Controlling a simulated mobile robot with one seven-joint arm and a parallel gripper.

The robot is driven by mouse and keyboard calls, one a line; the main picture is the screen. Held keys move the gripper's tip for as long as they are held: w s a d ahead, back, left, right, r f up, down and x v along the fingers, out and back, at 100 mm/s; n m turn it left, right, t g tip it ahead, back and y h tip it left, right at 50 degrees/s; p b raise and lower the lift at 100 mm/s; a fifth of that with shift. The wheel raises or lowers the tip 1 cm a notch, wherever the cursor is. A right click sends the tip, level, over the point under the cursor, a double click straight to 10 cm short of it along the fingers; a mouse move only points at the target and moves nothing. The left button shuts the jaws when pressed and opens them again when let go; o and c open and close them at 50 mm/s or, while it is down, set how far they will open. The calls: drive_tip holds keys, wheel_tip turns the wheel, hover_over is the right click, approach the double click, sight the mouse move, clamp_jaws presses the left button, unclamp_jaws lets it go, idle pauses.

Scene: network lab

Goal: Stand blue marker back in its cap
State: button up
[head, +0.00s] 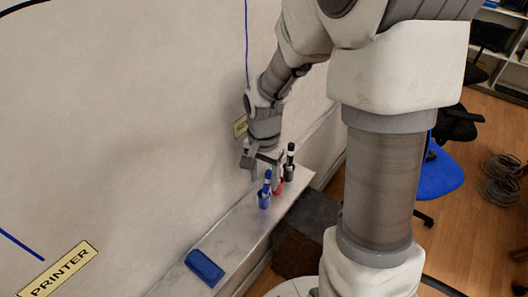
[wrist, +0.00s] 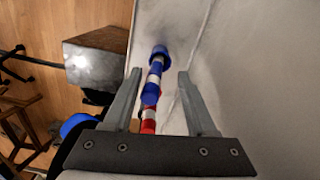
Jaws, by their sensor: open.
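The blue marker (head: 267,188) stands upright on the ledge, blue at its top with a white band below. Its lower end is in the blue cap (head: 264,201). In the wrist view the blue marker (wrist: 151,92) lies along the middle of the picture, with a wider blue round part at its far end. My gripper (head: 263,161) is open and empty, just above and behind the marker's top. In the wrist view my gripper (wrist: 158,74) has one finger on each side of the blue marker, with gaps. I cannot tell whether anything touches.
A red marker (head: 278,186) and a black marker (head: 290,161) stand close behind the blue one; the red marker (wrist: 148,122) also shows in the wrist view. A blue eraser (head: 205,267) lies nearer on the ledge (head: 236,235). The whiteboard (head: 150,130) rises at the left.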

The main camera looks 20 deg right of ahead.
wheel_tip(320, 180, up, 16)
drive_tip(key=p, duration=0.1)
drive_tip(key=shift+r, duration=0.2)
drive_tip(key=shift+s, duration=0.1)
idle(0.6)
drive_tip(key=s+r+n+t, duration=0.2)
drive_tip(key=s+n, duration=0.2)
drive_tip(key=s, duration=0.3)
drive_tip(key=s+r+n+t, duration=0.2)
drive_tip(key=s+n+t, duration=0.1)
drive_tip(key=s+n, duration=0.2)
drive_tip(key=shift+s+r+t, duration=0.3)
drive_tip(key=shift+s+r, duration=0.05)
drive_tip(key=shift+s, duration=0.5)
